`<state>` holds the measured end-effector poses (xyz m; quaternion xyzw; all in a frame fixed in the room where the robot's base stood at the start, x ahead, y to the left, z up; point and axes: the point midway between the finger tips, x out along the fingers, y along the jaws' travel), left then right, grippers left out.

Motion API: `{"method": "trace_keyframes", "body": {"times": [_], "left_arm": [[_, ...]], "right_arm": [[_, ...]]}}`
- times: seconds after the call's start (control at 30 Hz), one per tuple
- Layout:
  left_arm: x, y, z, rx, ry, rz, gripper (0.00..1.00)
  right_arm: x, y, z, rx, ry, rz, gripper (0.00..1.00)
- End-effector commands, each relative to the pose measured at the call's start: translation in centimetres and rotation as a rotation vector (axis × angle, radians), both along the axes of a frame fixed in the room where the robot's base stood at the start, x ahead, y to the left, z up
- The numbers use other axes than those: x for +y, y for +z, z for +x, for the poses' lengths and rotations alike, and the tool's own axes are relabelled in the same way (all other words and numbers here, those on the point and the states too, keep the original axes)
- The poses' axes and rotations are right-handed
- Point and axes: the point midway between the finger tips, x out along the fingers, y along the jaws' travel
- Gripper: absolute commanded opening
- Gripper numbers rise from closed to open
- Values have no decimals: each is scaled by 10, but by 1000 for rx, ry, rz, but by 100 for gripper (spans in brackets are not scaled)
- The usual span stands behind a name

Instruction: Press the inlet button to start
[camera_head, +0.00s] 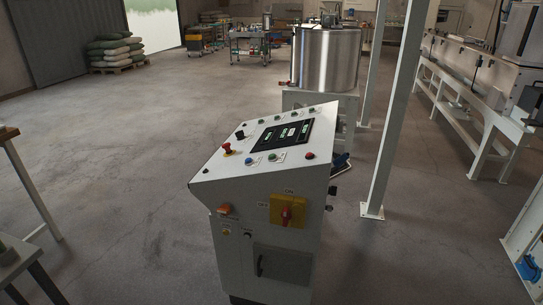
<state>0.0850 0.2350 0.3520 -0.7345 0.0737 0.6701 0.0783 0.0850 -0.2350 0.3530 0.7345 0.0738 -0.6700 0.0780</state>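A white control console (265,205) stands in the middle of the camera_head view. Its sloped top carries a dark display panel (286,135) with lit green readouts. Several small buttons surround the panel. A blue button (249,160) and a green button (272,156) sit below it, and a red button (310,156) is at the lower right. A red emergency stop (227,149) is at the left. The labels are too small to read, so I cannot tell which one is the inlet button. Neither of my grippers shows.
A yellow plate with a red rotary switch (287,212) is on the console's front. A steel tank (326,58) stands behind it. A white post (395,110) rises to the right. Table edges show at the left. The floor (120,150) left of the console is clear.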

Motion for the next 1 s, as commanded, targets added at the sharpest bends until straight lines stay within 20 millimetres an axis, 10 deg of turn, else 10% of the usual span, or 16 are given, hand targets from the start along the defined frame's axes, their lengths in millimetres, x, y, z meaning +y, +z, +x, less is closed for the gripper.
{"method": "trace_keyframes", "body": {"times": [0.67,1.0], "left_arm": [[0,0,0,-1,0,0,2],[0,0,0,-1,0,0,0]], "right_arm": [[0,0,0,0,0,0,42],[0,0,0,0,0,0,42]]}}
